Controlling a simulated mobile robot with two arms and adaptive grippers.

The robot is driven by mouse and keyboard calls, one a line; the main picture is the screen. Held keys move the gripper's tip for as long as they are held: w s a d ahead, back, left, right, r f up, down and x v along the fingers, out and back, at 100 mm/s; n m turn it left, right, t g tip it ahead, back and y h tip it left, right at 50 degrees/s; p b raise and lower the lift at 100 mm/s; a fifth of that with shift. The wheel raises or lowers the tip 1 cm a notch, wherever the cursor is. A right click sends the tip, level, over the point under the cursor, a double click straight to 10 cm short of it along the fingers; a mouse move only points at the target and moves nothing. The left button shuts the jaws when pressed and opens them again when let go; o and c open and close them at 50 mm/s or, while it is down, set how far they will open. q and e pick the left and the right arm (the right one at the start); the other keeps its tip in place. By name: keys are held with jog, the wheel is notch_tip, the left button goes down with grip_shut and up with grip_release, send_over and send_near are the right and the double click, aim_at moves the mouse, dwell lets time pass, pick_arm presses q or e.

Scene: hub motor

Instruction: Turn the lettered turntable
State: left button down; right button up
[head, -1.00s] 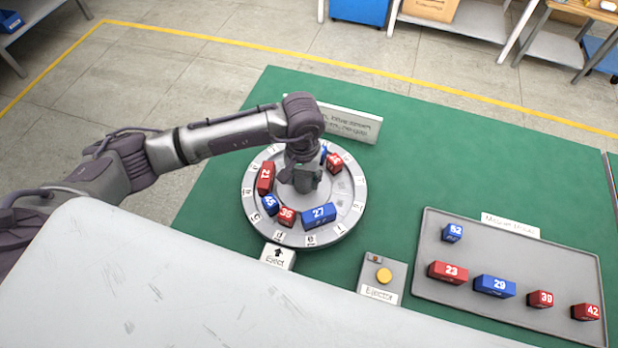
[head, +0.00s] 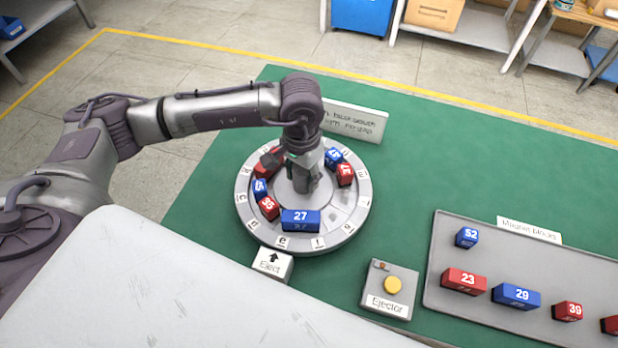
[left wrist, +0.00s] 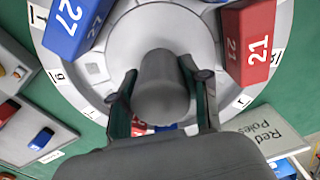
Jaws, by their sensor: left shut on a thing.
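The round grey turntable (head: 345,215) stands on the green table, with letter tiles around its rim. It carries a blue block 27 (head: 300,220) at the front, a red 35 (head: 268,207) and blue 45 (head: 260,188) at the left, a partly hidden red block (head: 268,163) at the back left, and a blue block (head: 333,157) and red block (head: 345,174) at the back right. My left gripper (head: 302,180) points down at the centre. In the left wrist view its fingers (left wrist: 163,100) are shut on the grey centre knob (left wrist: 162,75), between blue 27 (left wrist: 75,25) and red 21 (left wrist: 248,40).
An Eject arrow tile (head: 272,263) sits at the turntable's front edge. The Ejector box (head: 388,290) with a yellow button is to the right. A grey tray (head: 445,235) of numbered blocks lies farther right. A white sign (head: 355,122) stands behind the turntable.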

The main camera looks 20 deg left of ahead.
dwell(0.4)
pick_arm(q)
jog(key=c, duration=0.5)
grip_release()
jog(key=shift+c, duration=0.2)
jog(key=shift+r, duration=0.1)
notch_tip(320, 180, up, 12)
jog(key=shift+f, duration=0.1)
dwell(0.7)
